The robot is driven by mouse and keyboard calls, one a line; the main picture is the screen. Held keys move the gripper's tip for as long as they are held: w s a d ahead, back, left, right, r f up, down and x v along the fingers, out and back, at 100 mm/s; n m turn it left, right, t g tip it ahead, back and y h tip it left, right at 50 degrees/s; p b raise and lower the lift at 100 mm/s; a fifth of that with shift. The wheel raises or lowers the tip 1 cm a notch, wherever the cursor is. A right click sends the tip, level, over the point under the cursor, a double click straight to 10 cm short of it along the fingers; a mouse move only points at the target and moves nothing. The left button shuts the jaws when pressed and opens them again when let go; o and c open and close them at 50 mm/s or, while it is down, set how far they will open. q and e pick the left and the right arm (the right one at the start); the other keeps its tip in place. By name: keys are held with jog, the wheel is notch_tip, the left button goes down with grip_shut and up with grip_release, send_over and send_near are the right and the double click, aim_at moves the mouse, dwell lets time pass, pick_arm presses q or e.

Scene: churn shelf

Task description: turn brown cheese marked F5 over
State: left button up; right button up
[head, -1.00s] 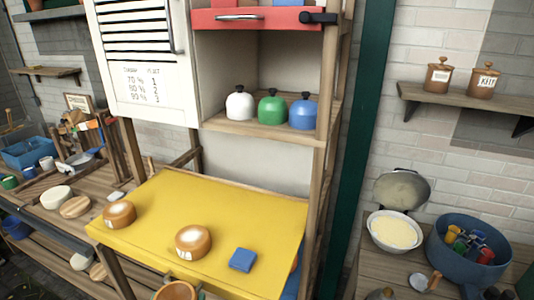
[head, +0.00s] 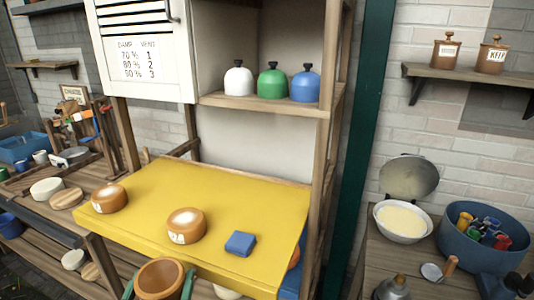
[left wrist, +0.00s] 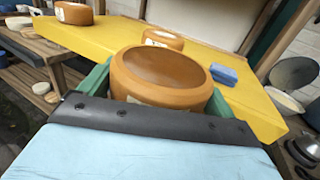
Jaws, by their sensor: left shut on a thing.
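My left gripper (head: 158,284) is at the bottom of the head view, its green fingers shut on a brown round cheese (head: 160,278). This held cheese also shows in the left wrist view (left wrist: 160,80), with a plain brown, slightly hollow face up and a pale label low on its side, too unclear to read. It is in front of the yellow board's near edge. Two more brown cheeses with whitish tops sit on the board, one in the middle (head: 186,226) and one at the left (head: 109,198). Their label marks cannot be read. My right gripper is not in view.
The yellow board (head: 240,200) carries a blue block (head: 240,244) right of the middle cheese. White, green and blue domed weights (head: 272,82) stand on the shelf above. A wooden post (head: 325,170) bounds the right side. The board's back half is clear.

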pick_arm(q)
jog(key=b, duration=0.3)
jog(key=shift+s+d+f+m+h, duration=0.25)
jog(key=shift+s+d+m+h, duration=0.05)
jog(key=shift+s+d, duration=0.05)
jog(key=shift+s+d+r+b, duration=0.1)
jog(key=shift+d+b, duration=0.05)
jog(key=shift+b, duration=0.3)
